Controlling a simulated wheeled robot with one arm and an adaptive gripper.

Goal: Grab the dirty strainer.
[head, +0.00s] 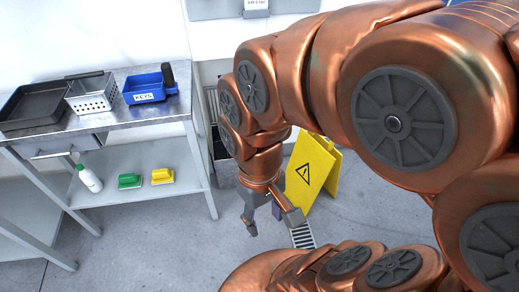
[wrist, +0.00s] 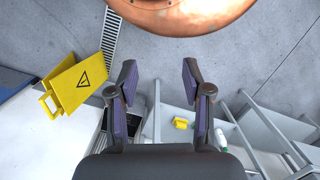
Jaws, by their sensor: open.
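A metal strainer basket (head: 92,93) with perforated sides stands on the steel table (head: 110,122) at the left of the head view. It sits between a dark tray and a blue bin. I cannot make out any dirt on it. I do not see it in the wrist view. My gripper (head: 272,220) hangs over the floor to the right of the table, well apart from the strainer and lower than the tabletop. In the wrist view my gripper (wrist: 159,73) has its fingers spread with nothing between them.
A dark tray (head: 42,104) and a blue KEYS bin (head: 150,88) flank the strainer. A yellow warning sign (head: 314,172) stands behind my gripper, near a floor drain (head: 302,236).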

